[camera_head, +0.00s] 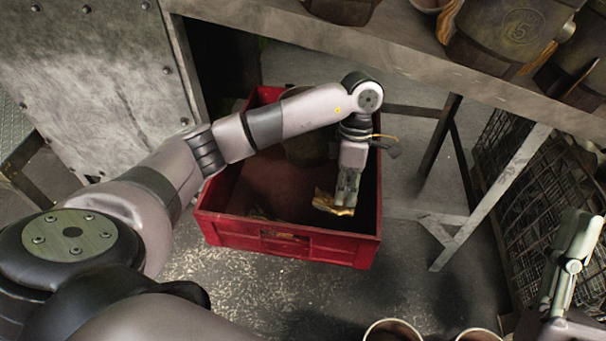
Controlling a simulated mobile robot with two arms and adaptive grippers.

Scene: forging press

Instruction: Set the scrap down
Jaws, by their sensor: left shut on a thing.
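My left gripper (346,190) reaches down over the red crate (290,243) and is shut on a brass-coloured piece of scrap (333,206). The scrap shows at the fingertips, within the crate's outline; I cannot tell whether it touches the crate floor. My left arm hides part of the crate's left and back. My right gripper (582,236) is at the right edge, and its fingers are too unclear to judge.
A metal bench (400,72) with dark heavy parts stands above and behind the crate. A wire mesh cage (515,190) stands at the right. Round container rims (393,322) show at the bottom edge. Bare floor (270,300) lies in front of the crate.

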